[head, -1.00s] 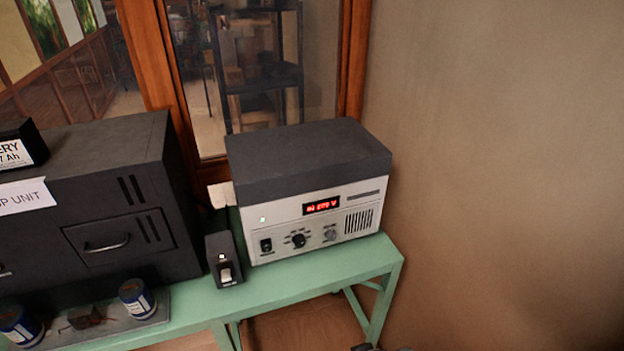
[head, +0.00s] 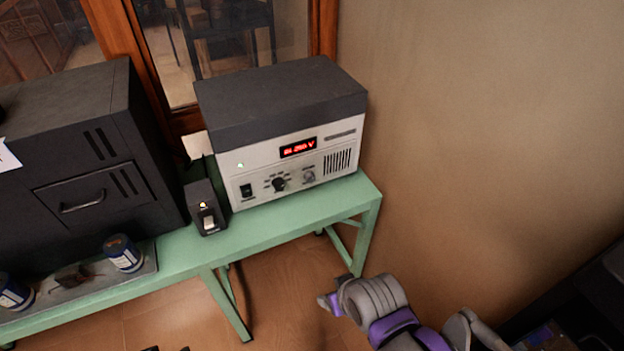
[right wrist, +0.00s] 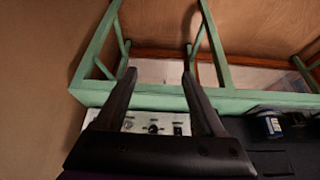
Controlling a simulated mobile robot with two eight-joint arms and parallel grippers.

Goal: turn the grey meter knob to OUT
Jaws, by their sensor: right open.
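The grey meter knob (head: 309,177) sits at the right of the row of controls on the white front of a dark-topped meter box (head: 280,90). In the right wrist view, turned upside down, the knob (right wrist: 128,124) shows small between my fingers. Its pointer and labels are too small to read. My right gripper (head: 328,303) is open and empty, below and in front of the bench, apart from the knob. It also shows in the right wrist view (right wrist: 159,77). Small dark tips at the bottom edge of the head view may be my left gripper.
A black selector knob (head: 279,184) and a switch (head: 246,190) sit left of the grey knob. A red display (head: 298,147) is lit above. A small switch box (head: 206,207) and a large dark cabinet (head: 60,160) share the green bench (head: 300,208). Floor in front is clear.

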